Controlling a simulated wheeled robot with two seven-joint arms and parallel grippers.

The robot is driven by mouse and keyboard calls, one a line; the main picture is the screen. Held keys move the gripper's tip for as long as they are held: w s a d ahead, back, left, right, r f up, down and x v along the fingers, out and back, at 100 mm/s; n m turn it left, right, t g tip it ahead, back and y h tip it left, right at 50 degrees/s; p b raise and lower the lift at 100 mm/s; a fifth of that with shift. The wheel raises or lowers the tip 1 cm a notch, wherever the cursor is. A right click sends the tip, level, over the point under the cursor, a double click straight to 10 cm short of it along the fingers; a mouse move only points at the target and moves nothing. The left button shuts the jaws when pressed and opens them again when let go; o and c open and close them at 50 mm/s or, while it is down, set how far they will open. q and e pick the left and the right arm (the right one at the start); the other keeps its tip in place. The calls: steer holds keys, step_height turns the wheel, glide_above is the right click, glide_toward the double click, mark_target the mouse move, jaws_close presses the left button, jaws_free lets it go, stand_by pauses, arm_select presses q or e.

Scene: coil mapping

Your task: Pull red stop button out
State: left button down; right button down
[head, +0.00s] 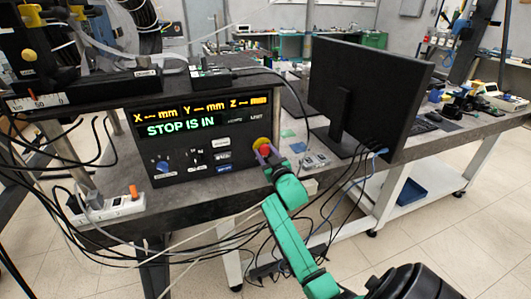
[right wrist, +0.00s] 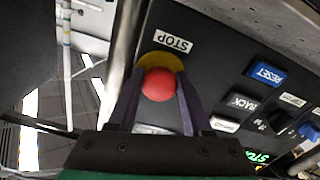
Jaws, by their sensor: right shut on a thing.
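The red stop button (right wrist: 158,84) sits on a yellow base at the edge of the dark control box, beside a white STOP label (right wrist: 173,41). In the head view the red button (head: 265,149) is at the right end of the control box (head: 180,170), partly covered by my gripper. My left gripper is not in view.
Several other buttons, RESET (right wrist: 267,73) among them, sit close by on the panel. A black monitor (head: 365,90) stands right of the box on the grey table (head: 320,185). Loose cables hang in front of the table. A power strip (head: 105,207) lies at the left.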

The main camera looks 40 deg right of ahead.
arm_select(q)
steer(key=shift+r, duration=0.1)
arm_select(e)
steer(key=shift+s+a+p, duration=0.1)
steer(key=shift+s+p, duration=0.15)
steer(key=shift+p, duration=0.15)
steer(key=shift+s+a, duration=0.15)
steer(key=shift+s, duration=0.25)
steer(key=shift+s+f, duration=0.1)
steer(key=shift+s, duration=0.1)
steer(key=shift+c, duration=1.5)
jaws_free()
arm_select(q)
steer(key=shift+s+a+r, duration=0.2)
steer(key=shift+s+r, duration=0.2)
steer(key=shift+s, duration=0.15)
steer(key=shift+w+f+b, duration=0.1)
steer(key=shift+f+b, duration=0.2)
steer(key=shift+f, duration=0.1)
arm_select(e)
steer(key=v, duration=1.4)
steer(key=shift+s+a, duration=0.2)
steer(key=shift+s, duration=0.1)
